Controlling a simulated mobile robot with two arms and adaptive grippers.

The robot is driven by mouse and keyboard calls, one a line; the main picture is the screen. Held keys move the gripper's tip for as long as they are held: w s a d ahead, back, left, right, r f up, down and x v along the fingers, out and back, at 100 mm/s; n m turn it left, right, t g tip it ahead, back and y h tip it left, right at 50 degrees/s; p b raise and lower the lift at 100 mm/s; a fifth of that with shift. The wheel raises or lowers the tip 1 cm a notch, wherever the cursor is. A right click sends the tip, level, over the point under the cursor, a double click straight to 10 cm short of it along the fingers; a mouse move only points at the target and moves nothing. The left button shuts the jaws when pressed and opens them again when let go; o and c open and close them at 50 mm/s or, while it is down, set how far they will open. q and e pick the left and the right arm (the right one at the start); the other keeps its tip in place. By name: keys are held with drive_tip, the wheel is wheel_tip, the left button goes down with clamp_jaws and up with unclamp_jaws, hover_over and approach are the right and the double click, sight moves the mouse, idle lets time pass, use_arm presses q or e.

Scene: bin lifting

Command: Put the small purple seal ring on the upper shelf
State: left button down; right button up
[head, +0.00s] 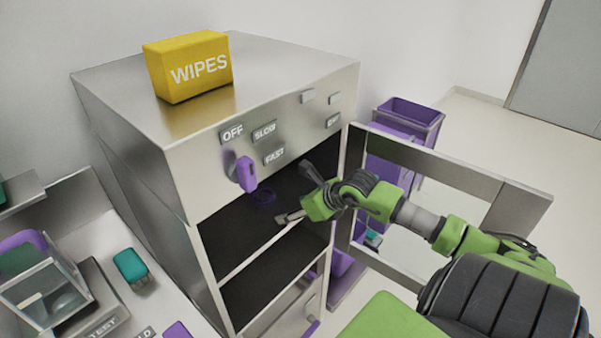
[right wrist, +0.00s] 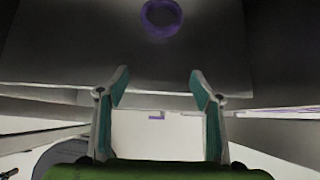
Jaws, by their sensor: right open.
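The small purple seal ring (head: 263,196) lies on the dark upper shelf (head: 225,240) inside the metal cabinet. In the right wrist view the ring (right wrist: 161,17) lies flat on the shelf surface (right wrist: 70,50), ahead of the fingertips and about centred between them. My right gripper (head: 298,203) is at the cabinet opening, to the right of the ring and apart from it. In the right wrist view the right gripper (right wrist: 157,85) is open, with nothing between its fingers. My left gripper is not in view.
The cabinet door (head: 455,160) stands open on the right, beside my right arm. A purple knob (head: 246,174) sits on the panel above the opening. A yellow wipes box (head: 188,66) is on top. A lower shelf (head: 275,275) lies below. Purple bins (head: 408,115) stand behind the door.

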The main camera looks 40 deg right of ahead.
drive_tip(key=shift+s+d, duration=0.1)
drive_tip(key=shift+s, duration=0.85)
